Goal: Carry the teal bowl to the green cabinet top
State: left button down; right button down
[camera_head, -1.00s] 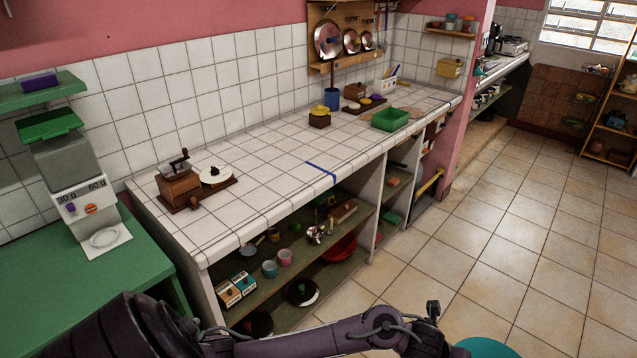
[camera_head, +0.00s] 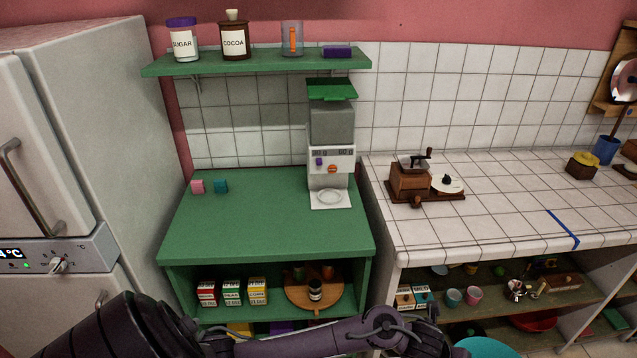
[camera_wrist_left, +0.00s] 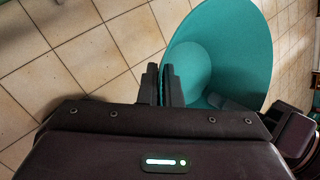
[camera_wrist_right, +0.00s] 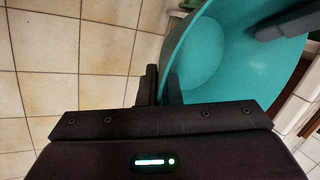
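The teal bowl (camera_head: 490,347) shows only as a strip of rim at the bottom edge of the head view. In the left wrist view the bowl (camera_wrist_left: 225,45) has my left gripper (camera_wrist_left: 164,85) shut on its rim. In the right wrist view the bowl (camera_wrist_right: 230,60) has my right gripper (camera_wrist_right: 160,85) shut on its rim. The bowl looks empty apart from a finger reaching inside, and it hangs above the tiled floor. The green cabinet top (camera_head: 255,225) is left of centre in the head view, beyond my left arm. My right gripper is outside the head view.
A fridge (camera_head: 60,150) stands left, a tiled counter (camera_head: 480,215) right, a jar shelf (camera_head: 265,64) above.

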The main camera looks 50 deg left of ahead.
aim_at(256, 224)
jog(key=j+u, duration=0.1)
jog(key=u, duration=1.3)
